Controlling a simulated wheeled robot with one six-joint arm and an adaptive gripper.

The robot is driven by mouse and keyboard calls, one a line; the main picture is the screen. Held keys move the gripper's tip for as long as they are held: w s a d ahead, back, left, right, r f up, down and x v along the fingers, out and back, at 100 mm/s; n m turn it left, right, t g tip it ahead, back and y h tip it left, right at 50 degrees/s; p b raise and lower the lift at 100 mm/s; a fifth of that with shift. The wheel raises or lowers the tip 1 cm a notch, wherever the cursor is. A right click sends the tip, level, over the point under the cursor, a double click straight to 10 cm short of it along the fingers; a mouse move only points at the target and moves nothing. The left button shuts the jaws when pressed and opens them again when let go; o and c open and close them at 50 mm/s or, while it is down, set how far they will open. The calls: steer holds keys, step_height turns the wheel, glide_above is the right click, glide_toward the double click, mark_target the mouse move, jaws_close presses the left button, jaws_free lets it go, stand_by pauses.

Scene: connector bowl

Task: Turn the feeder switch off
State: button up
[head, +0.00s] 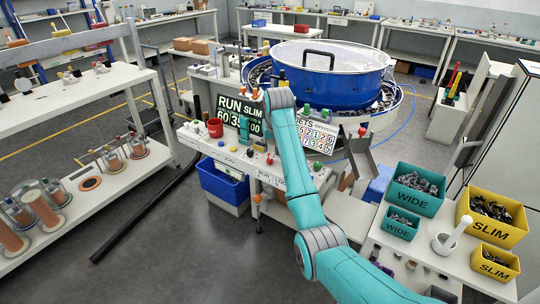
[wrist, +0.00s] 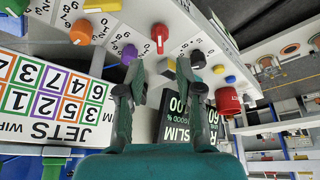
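A control panel with several coloured knobs fills the top of the wrist view, its white face (wrist: 215,30) tilted. A red knob (wrist: 160,38) with a white pointer line stands just beyond the gap between my fingertips. I cannot read which one is the feeder switch. My gripper (wrist: 160,72) is open, with nothing seen between its fingers and no clear contact.
The dark RUN SLIM display (wrist: 185,125) and the white JETS number board (wrist: 50,105) sit beside my fingers. A large red button (wrist: 228,103) is at right. The blue bowl feeder (head: 330,82) stands behind the panel. Teal WIDE bins (head: 416,188) and yellow SLIM bins (head: 492,215) are at right.

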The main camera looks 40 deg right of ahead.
mark_target(270, 156)
steer(key=x, duration=0.6)
steer(key=shift+w+d+f, duration=0.1)
steer(key=shift+w+f, duration=0.05)
steer(key=shift+f, duration=0.2)
jaws_close()
